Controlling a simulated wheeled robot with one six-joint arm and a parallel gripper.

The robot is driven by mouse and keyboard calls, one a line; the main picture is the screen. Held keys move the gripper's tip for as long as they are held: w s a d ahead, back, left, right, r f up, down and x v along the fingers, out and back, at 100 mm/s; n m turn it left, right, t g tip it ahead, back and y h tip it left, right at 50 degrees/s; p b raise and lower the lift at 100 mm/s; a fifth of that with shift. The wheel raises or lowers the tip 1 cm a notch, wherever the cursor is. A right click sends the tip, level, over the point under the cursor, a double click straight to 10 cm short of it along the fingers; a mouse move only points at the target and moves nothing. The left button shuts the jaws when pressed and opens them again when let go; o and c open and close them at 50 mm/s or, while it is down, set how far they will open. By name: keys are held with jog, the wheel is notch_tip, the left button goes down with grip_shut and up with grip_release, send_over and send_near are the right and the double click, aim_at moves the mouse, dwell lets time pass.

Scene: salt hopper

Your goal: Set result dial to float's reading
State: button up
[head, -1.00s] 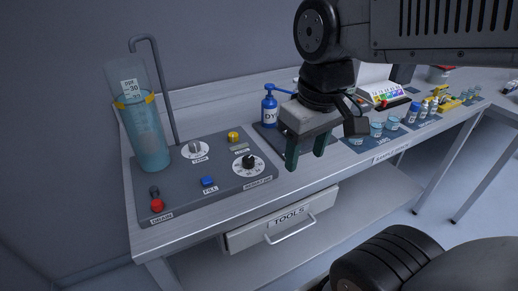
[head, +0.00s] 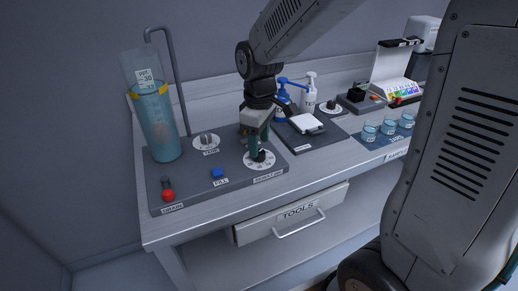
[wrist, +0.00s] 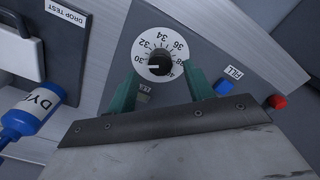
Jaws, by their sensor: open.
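The result dial (head: 266,161) is a black knob (wrist: 159,62) on a white ring numbered from 30 up to about 40. In the wrist view, a pale mark on the knob points left, near 30. My gripper (head: 256,150) is open above the dial. In the wrist view its green fingers (wrist: 162,88) stand on either side, short of the knob's centre, and I see no grip. The float's paper scale (head: 146,79) sticks out of the clear water cylinder (head: 161,125). It shows "PPT" and 30; finer marks are too small to read. Yellow markers (head: 149,92) sit near the water line.
The grey panel also holds a tank knob (head: 207,140), a blue fill button (head: 218,173) and a red drain knob (head: 168,195). Blue and white pump bottles (head: 309,93) and a drop test plate (head: 309,122) stand to the right. A bent pipe (head: 168,60) rises behind the cylinder.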

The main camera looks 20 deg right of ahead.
jog(key=shift+f, duration=1.6)
jog(key=c, duration=1)
jog(key=shift+o, duration=0.2)
jog(key=shift+m, duration=0.4)
jog(key=m, duration=0.3)
jog(key=shift+m, duration=0.4)
jog(key=m, duration=0.4)
jog(key=shift+m, duration=0.3)
